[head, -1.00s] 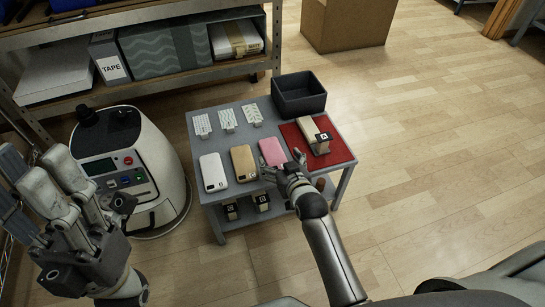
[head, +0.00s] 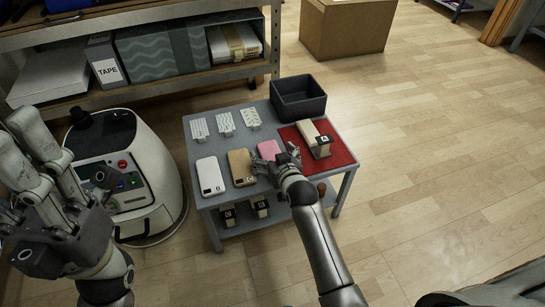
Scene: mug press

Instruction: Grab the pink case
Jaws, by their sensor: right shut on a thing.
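The pink case (head: 267,148) lies on the grey table, to the right of a tan case (head: 241,167) and a white case (head: 211,176). My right gripper (head: 276,162) is at the pink case's near end, its fingers shut on it. The fingers and wrist hide the case's near part. I cannot tell whether the case is off the table. My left gripper (head: 38,165) is at the left edge of the view, away from the table, with its fingers spread and nothing visible between them.
A red mat (head: 338,155) with a beige press (head: 315,138) lies just right of my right gripper. A dark bin (head: 298,98) stands behind it. Patterned sheets (head: 226,122) lie at the back left of the table (head: 190,153). A white rounded machine (head: 150,180) stands to the left.

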